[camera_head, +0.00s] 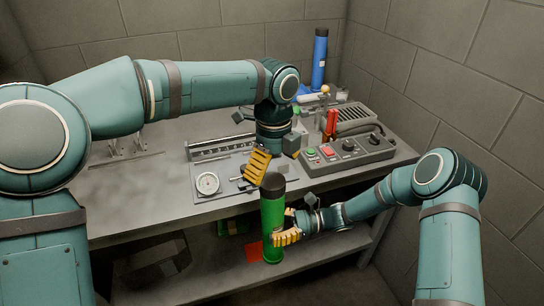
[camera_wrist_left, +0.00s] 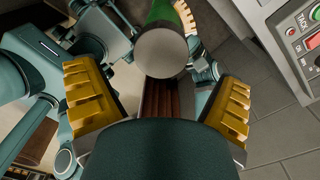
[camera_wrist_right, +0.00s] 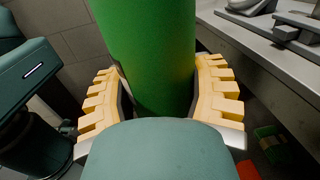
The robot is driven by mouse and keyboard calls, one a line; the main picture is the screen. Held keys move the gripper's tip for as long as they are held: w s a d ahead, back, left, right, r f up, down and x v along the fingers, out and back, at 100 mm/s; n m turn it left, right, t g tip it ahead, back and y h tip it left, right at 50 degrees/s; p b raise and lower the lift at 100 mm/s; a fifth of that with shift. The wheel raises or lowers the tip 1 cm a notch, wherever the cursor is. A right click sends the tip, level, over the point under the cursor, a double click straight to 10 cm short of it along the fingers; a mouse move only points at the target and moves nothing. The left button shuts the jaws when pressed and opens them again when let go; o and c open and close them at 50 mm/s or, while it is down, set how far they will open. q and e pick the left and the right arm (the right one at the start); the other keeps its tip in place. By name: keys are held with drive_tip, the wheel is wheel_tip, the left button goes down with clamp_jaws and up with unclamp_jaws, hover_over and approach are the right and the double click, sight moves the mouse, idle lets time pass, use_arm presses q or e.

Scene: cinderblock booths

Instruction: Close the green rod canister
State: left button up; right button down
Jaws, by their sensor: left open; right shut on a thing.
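The green canister (camera_head: 272,222) stands upright in front of the table edge, with a dark cap-like top (camera_head: 273,182). My right gripper (camera_head: 286,228) is shut on its lower body; the green body also fills the space between the fingers in the right wrist view (camera_wrist_right: 150,55). My left gripper (camera_head: 260,164) is open, just above and behind the canister top. In the left wrist view a round grey end face (camera_wrist_left: 160,52) with green behind it lies just beyond the open fingers. A brown ribbed shape shows between these fingers; I cannot tell what it is.
The metal table (camera_head: 135,195) bears a dial gauge (camera_head: 207,183), a control box (camera_head: 345,152) with buttons and red-handled tools (camera_head: 331,124). A blue canister (camera_head: 319,60) stands at the back. A lower shelf (camera_head: 210,262) holds a red item (camera_head: 238,253). Block walls close off the back and right.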

use_arm(q)
drive_tip(key=n, duration=0.6)
drive_tip(key=shift+r, duration=0.2)
drive_tip(key=n, duration=0.3)
drive_tip(key=shift+r+n, duration=0.1)
drive_tip(key=shift+n, duration=0.2)
drive_tip(key=n, duration=0.3)
drive_tip(key=shift+r+n, duration=0.1)
drive_tip(key=shift+n, duration=0.3)
drive_tip(key=n, duration=0.3)
drive_tip(key=shift+r+n, duration=0.15)
drive_tip(key=shift+n, duration=0.25)
drive_tip(key=n, duration=0.5)
drive_tip(key=shift+r+n, duration=0.25)
drive_tip(key=shift+n, duration=0.05)
drive_tip(key=n, duration=0.3)
drive_tip(key=shift+r+n, duration=0.15)
drive_tip(key=shift+n, duration=0.15)
drive_tip(key=n, duration=0.3)
drive_tip(key=shift+r+n, duration=0.15)
drive_tip(key=shift+n, duration=0.25)
drive_tip(key=n, duration=0.4)
drive_tip(key=shift+w+a+r, duration=0.1)
drive_tip(key=shift+r, duration=0.1)
